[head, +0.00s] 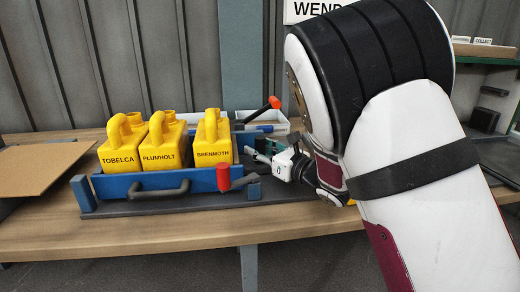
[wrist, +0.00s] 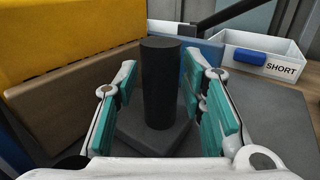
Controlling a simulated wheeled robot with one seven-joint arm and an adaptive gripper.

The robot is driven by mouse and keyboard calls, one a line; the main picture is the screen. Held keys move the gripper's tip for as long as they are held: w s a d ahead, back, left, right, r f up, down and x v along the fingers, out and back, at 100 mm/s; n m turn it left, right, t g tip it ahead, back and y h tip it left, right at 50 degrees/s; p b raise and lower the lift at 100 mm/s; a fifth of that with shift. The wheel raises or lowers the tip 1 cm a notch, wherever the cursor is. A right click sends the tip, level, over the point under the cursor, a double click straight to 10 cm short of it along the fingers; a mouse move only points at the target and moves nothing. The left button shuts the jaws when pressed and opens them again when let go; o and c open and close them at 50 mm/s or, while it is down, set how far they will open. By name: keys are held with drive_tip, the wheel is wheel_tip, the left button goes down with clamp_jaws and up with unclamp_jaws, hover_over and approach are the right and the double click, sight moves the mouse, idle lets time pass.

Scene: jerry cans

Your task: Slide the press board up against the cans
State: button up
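Three yellow cans stand in a row in a blue-fronted tray (head: 150,181): TOBELCA (head: 122,146), PLUMHOLT (head: 162,146) and BRENMOTH (head: 211,142). My gripper (head: 263,150) is at the tray's right end. In the wrist view my gripper (wrist: 163,72) is open, with its green-padded fingers on either side of an upright black post (wrist: 161,85). Gaps show between the post and both fingers. The post stands on a dark base. A brown board (wrist: 75,98), seemingly the press board, stands left of the post, beside a yellow can (wrist: 65,42). I cannot tell whether board and can touch.
A red-ended lever (head: 223,178) sits at the tray's front right, and another (head: 274,102) rises behind. A white bin marked SHORT (wrist: 262,55) stands beyond the gripper. A brown sheet (head: 40,168) lies at the left of the wooden table (head: 150,233).

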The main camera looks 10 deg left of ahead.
sight(249, 163)
clamp_jaws()
drive_tip(key=shift+s+a+b, duration=0.25)
drive_tip(key=shift+a+b, duration=0.25)
drive_tip(key=shift+a, duration=0.25)
drive_tip(key=shift+s+a+b, duration=0.2)
drive_tip(key=shift+a+b, duration=0.25)
drive_tip(key=shift+a, duration=0.3)
drive_tip(key=shift+o, duration=2.2)
unclamp_jaws()
drive_tip(key=shift+d, duration=0.1)
drive_tip(key=shift+s+d, duration=0.2)
drive_tip(key=shift+d, duration=0.05)
drive_tip(key=v, duration=1.1)
drive_tip(key=shift+s, duration=0.15)
